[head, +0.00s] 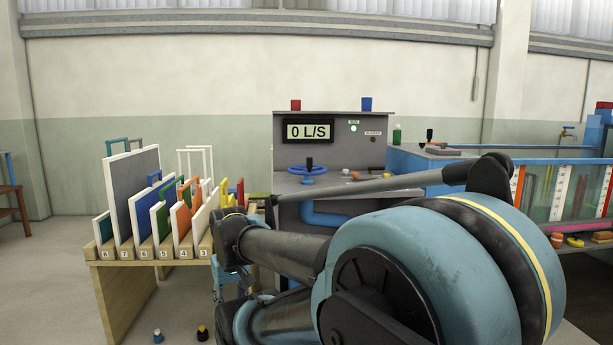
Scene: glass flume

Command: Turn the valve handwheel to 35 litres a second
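The blue valve handwheel (307,171) lies flat on the grey console's ledge, with a dark knob standing up from it. A blue pipe (322,216) bends out below it. The display (308,130) above reads 0 L/S. A small green light (353,128) glows to the right of the display, with a label too small to read surely. My arm fills the lower middle and right and covers the console's lower front. I cannot make out my gripper's fingers, and nothing of mine is seen touching the handwheel.
A wooden rack (140,262) of numbered upright panels stands left of the console. The glass flume (560,190) runs along the right, with small objects on a ledge below it. Two small weights (202,333) stand on the floor at lower left. Open floor lies at far left.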

